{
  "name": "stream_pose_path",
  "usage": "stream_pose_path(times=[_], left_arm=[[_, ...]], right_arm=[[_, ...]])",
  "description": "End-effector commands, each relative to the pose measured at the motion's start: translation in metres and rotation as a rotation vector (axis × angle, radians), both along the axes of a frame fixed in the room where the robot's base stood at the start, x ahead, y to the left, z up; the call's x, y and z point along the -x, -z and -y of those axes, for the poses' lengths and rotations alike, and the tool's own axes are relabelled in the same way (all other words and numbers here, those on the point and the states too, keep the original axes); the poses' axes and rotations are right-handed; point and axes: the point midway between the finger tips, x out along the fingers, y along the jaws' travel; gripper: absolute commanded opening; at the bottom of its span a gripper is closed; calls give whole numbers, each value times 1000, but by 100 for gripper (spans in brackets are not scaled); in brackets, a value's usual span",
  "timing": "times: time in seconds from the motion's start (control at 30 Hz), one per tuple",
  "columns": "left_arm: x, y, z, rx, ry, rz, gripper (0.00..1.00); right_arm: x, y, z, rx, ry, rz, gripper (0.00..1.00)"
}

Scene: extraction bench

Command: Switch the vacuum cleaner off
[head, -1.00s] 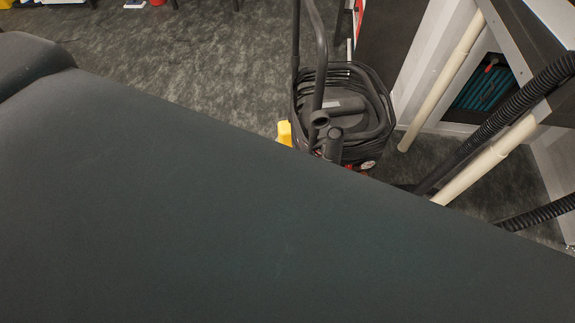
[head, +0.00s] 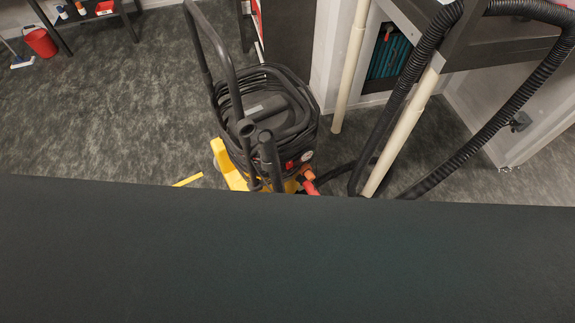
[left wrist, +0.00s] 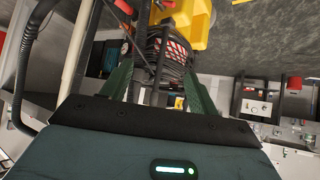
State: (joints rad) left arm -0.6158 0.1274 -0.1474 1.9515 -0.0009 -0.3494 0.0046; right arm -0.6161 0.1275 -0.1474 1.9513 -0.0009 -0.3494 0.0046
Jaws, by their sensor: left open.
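The vacuum cleaner (head: 268,108) stands on the floor in the head view. It has a black top wound with dark cable or hose, a tall black handle and a yellow base. A small red part (head: 290,165) and a pale round dial show on its front; I cannot tell which part is the switch. A dark surface of my own body hides its lower front. In the left wrist view, my left gripper (left wrist: 158,68) is open, its two green fingers apart, with the yellow-and-black vacuum (left wrist: 195,28) beyond them. I see nothing held. My right gripper is not in view.
A black ribbed hose (head: 395,95) and pale pipes (head: 350,65) hang from a bench (head: 500,55) right of the vacuum. A red bucket (head: 41,42) stands far left near a low dark table. The grey floor (head: 120,115) left of the vacuum is mostly clear.

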Motion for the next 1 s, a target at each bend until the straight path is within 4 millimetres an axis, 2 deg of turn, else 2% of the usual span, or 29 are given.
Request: stream_pose_path(times=[0.47, 0.93, 1.0], left_arm=[[0, 0, 0, 0, 0, 0, 60], [0, 0, 0, 1, -1, 0, 0], [0, 0, 0, 1, -1, 0, 0]], right_arm=[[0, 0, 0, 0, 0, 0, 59], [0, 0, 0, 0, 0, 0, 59], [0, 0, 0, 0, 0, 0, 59]])
